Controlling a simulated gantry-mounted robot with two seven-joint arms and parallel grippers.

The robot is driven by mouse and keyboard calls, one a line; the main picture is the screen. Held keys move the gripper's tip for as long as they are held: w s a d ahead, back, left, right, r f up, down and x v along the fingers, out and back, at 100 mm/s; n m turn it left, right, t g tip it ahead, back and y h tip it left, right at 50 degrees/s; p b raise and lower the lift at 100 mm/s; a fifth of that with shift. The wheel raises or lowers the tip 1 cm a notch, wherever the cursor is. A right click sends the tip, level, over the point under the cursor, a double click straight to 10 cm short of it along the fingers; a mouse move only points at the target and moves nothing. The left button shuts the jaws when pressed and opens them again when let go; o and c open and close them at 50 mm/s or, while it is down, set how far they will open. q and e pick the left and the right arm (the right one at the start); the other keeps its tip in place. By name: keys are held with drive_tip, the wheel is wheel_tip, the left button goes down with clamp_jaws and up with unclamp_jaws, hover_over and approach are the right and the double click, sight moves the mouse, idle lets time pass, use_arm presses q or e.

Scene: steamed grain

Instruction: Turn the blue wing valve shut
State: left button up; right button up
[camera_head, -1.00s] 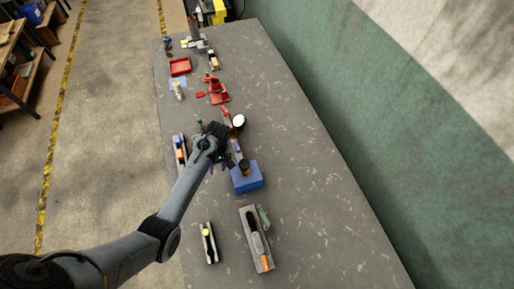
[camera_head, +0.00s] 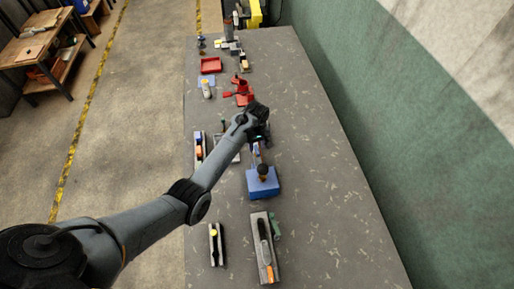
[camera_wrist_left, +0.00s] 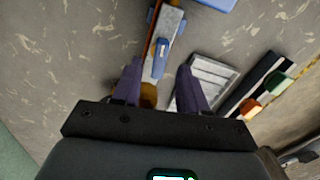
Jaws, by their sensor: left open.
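The blue wing valve handle (camera_wrist_left: 161,57) lies along a pale grey body (camera_wrist_left: 170,32) in the left wrist view. My left gripper (camera_wrist_left: 160,80) is open, its two dark fingers reaching toward the near end of the handle. The handle shows ahead of and between the fingertips; I cannot tell whether they touch it. A brass round part (camera_wrist_left: 148,94) shows behind and between the fingers, partly hidden. In the head view my left gripper (camera_head: 258,140) is over the middle of the bench and covers most of the valve. My right gripper is not in view.
A blue block with a dark knob (camera_head: 262,188) stands just nearer on the bench. A pale slotted tray (camera_wrist_left: 212,78) and a dark holder with coloured pieces (camera_wrist_left: 258,95) lie to the right in the wrist view. Red items (camera_head: 243,92) stand farther back. The bench's right side is clear.

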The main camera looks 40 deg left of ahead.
sight(257, 151)
use_arm(q)
drive_tip(key=shift+f, duration=1.35)
clamp_jaws()
